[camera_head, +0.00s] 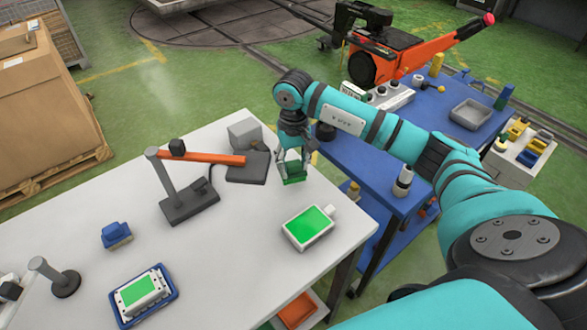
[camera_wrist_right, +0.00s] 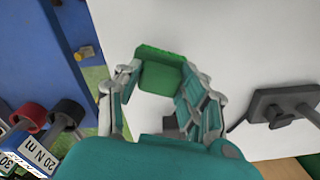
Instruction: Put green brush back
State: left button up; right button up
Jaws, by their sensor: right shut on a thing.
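The green brush (camera_head: 294,174) is held between the fingers of my right gripper (camera_head: 292,165), near the right edge of the white table in the head view. In the right wrist view, the brush (camera_wrist_right: 162,72) shows as a green block between the fingers of my right gripper (camera_wrist_right: 165,95). The gripper is shut on it. I cannot tell whether the brush touches the table top. A blue brush (camera_head: 116,234) stands on the left part of the white table (camera_head: 240,270). My left gripper is not in view.
A white device with a green screen (camera_head: 308,228) lies in front of the gripper. A stand with an orange arm (camera_head: 205,157) and a dark plate (camera_head: 247,168) are to its left. A blue tray (camera_head: 142,298) sits at front left. A blue workbench (camera_head: 365,155) adjoins at right.

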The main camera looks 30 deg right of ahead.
aim_at(294, 173)
notch_tip(294, 173, down, 3)
jog(key=shift+d+f+p, duration=0.1)
jog(key=shift+p, duration=0.8)
jog(key=shift+f, duration=0.15)
jog(key=shift+w+f, duration=0.1)
jog(key=shift+f, duration=0.05)
jog(key=o, duration=0.6)
jog(key=shift+b, duration=0.35)
jog(key=shift+c, duration=0.2)
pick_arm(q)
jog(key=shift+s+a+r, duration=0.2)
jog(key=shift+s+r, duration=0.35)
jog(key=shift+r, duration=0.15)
pick_arm(e)
jog(key=o, duration=0.5)
jog(key=shift+c, duration=0.2)
